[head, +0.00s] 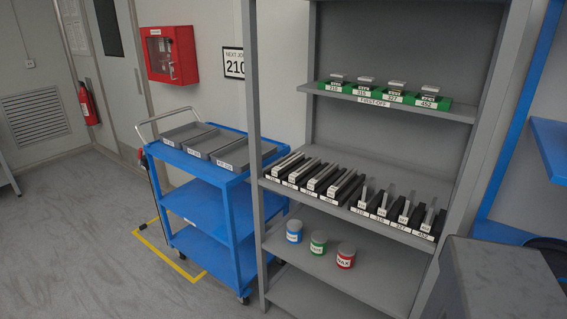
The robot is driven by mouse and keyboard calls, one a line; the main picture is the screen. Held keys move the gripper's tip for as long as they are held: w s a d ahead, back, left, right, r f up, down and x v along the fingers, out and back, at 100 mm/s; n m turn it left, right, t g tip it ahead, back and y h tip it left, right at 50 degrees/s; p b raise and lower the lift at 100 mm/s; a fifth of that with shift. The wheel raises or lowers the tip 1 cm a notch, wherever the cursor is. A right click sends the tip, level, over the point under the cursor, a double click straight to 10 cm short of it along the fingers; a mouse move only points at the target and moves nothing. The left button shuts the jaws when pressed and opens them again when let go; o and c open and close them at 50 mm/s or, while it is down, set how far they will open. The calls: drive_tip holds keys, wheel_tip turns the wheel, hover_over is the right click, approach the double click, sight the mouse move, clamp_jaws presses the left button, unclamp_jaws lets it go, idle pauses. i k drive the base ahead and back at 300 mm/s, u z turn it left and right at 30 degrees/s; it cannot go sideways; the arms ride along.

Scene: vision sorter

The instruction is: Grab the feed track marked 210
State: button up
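Several long dark tracks with pale strips lie side by side on the left of the grey rack's middle shelf (405,158). The leftmost track (285,166) has a small front label (272,180) too small to read surely. To their right, several shorter dark holders with upright pale pieces stand in a row. The leftmost holder (366,204) has a label that appears to read 210. Which of the two rows is the feed tracks, I cannot tell for certain. My gripper is not in view.
A wall sign (234,63) reads NEXT JOB 210. Green-based items (333,86) stand on the upper shelf, labelled FIRST OFF. Blue, green and red-banded tins (345,256) stand below.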

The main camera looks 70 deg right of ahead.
sight(279, 170)
drive_tip(key=i, duration=0.95)
drive_tip(key=z, duration=0.05)
